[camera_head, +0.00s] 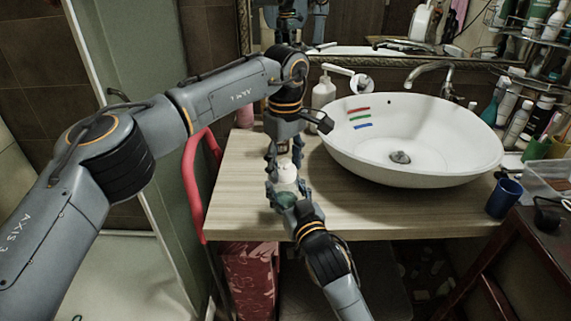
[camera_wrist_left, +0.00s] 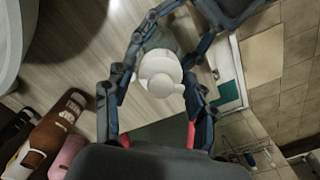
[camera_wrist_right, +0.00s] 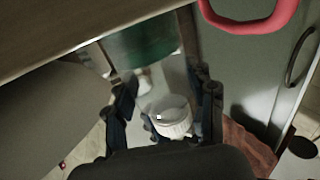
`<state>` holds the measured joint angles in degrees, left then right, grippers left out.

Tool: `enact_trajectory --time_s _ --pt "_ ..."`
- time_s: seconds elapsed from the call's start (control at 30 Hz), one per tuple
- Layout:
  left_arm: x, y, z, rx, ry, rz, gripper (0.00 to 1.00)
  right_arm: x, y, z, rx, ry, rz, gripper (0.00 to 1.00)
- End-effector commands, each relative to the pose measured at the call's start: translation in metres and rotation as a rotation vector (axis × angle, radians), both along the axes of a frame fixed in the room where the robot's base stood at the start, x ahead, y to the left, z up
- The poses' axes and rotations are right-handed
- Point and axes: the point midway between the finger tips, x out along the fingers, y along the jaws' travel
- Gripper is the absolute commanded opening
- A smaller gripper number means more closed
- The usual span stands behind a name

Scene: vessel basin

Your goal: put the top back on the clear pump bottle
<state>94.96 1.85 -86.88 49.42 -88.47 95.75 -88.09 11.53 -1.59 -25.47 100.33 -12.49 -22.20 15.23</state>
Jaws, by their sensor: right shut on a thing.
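The white pump top (camera_head: 286,172) sits between my two grippers in the head view, above a greenish see-through part of the clear bottle (camera_head: 285,199). My right gripper (camera_head: 289,192) is shut on the bottle. In the right wrist view a green cylindrical body (camera_wrist_right: 140,45) lies beyond the fingers, with a white ribbed piece (camera_wrist_right: 168,115) nearer the palm. My left gripper (camera_head: 283,152) comes down from above. In the left wrist view its spread fingers stand on either side of the round white top (camera_wrist_left: 160,72). Whether top and bottle touch is hidden.
The white basin (camera_head: 410,145) fills the right of the wooden counter (camera_head: 240,190). A white pump bottle (camera_head: 323,92) stands behind my grippers. A blue cup (camera_head: 503,198) stands at the right. A red handle (camera_head: 193,180) is beside the counter's left edge.

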Motion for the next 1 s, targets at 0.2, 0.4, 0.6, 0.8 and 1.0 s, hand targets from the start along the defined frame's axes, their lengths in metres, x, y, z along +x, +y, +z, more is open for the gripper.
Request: enact_trajectory --time_s 0.2,0.4,0.6,0.8,1.0 --pt "0.0 0.0 0.0 -0.001 0.001 0.0 0.67 0.0 0.0 0.0 0.0 0.001 0.0 0.0" --pt "0.0 -0.001 0.005 -0.001 0.0 0.001 0.67 0.0 0.0 0.0 0.0 0.001 0.0 0.0" --pt "0.0 -0.001 0.029 -0.001 -0.001 0.0 0.67 0.0 0.0 0.0 0.0 0.001 0.0 0.0" --pt "-0.001 -0.001 0.046 -0.001 0.001 0.001 0.67 0.0 0.0 -0.001 0.0 0.001 0.0 0.0" --pt "-0.001 -0.001 0.045 -0.001 0.002 0.001 0.64 0.0 0.0 0.0 0.0 0.001 0.0 0.0"
